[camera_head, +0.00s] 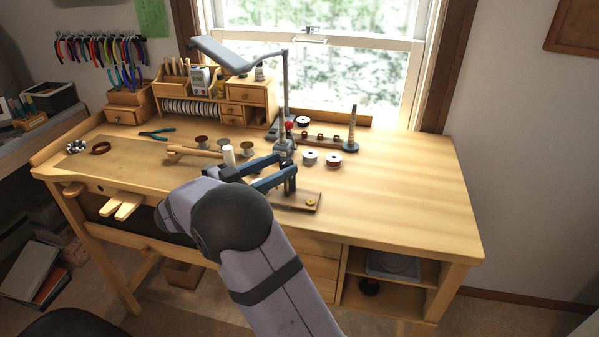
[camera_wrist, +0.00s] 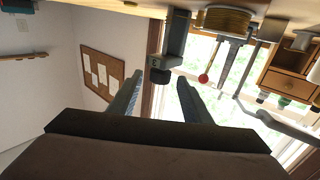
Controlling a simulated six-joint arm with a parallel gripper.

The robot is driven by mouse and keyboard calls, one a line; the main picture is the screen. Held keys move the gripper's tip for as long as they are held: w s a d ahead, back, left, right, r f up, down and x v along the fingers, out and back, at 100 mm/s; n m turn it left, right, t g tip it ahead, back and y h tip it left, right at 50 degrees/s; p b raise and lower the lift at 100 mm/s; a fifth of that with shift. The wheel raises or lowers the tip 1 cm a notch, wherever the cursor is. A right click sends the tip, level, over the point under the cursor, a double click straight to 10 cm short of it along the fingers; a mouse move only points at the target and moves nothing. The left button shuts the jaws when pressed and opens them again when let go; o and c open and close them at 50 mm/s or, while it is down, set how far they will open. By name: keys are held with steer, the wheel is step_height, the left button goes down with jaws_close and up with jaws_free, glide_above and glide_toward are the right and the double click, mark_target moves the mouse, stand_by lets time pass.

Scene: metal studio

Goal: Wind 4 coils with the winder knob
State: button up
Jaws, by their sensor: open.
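The winder (camera_head: 284,147) is a small grey device on the bench, left of the spools. Its red ball knob (camera_head: 289,126) points up in the head view. In the wrist view, which is upside down, the red knob (camera_wrist: 204,78) sits at the end of a thin rod, and a gold-wound coil (camera_wrist: 225,18) shows near the bench. My gripper (camera_head: 284,172) is in front of the winder in the head view.
A lamp (camera_head: 285,85) rises behind the winder. The bench's right side (camera_head: 415,195) is clear.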

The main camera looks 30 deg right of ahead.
mark_target(292, 161)
steer(key=shift+a+f, duration=0.1)
steer(key=shift+f, duration=0.15)
steer(key=shift+d+r, duration=0.15)
steer(key=shift+d, duration=0.35)
steer(key=shift+w+d+p, duration=0.2)
steer(key=shift+d+p, duration=0.3)
steer(key=shift+d, duration=0.55)
steer(key=shift+w+d+p, duration=0.15)
steer(key=shift+d+p, duration=0.35)
steer(key=shift+d, duration=0.55)
steer(key=shift+w+d+p, duration=0.2)
steer(key=shift+d+p, duration=0.3)
steer(key=shift+d, duration=0.55)
steer(key=shift+c, duration=0.2)
steer(key=c, duration=1)
